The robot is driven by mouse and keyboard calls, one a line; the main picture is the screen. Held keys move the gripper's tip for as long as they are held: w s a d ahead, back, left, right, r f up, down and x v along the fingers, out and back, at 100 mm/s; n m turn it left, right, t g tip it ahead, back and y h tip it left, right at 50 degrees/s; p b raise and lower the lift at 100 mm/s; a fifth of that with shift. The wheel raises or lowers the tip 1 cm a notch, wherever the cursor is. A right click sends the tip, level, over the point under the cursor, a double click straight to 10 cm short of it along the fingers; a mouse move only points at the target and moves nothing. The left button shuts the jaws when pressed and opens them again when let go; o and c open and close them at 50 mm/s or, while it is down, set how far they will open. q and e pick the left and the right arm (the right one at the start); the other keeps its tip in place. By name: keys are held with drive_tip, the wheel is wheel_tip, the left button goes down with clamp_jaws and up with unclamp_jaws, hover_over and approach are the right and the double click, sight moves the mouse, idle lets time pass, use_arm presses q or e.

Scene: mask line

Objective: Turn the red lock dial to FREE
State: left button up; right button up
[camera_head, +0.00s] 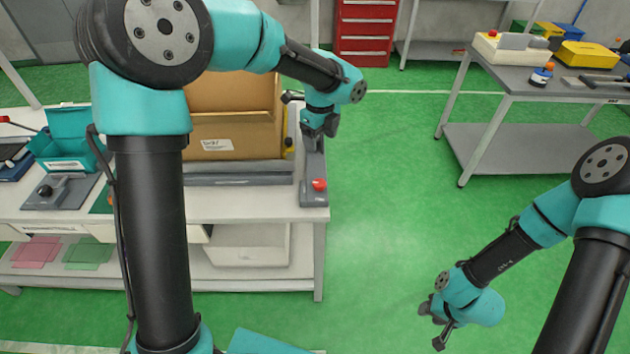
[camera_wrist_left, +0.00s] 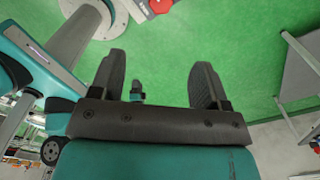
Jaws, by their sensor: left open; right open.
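A small red dial (camera_head: 319,184) sits on the near end of a grey housing (camera_head: 313,198) at the table's right edge. Its marking is too small to read. My left gripper (camera_head: 322,131) is beyond the dial, above the far part of the housing, apart from the dial. In the left wrist view its two dark fingers (camera_wrist_left: 161,70) are spread with nothing between them. A red part (camera_wrist_left: 160,5) shows at that view's top edge; I cannot tell whether it is the dial. My right gripper (camera_head: 434,325) is open and empty over the green floor.
A cardboard box (camera_head: 235,135) stands on the white table (camera_head: 250,207) left of the housing. A teal bin (camera_head: 68,150) and a grey plate with a black knob (camera_head: 58,192) are further left. Open floor (camera_head: 390,190) separates this table from a grey bench (camera_head: 520,80).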

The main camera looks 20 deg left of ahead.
sight(319, 183)
idle(0.4)
use_arm(q)
wheel_tip(319, 183, down, 17)
drive_tip(key=shift+f, duration=0.15)
idle(0.6)
drive_tip(key=c, duration=0.9)
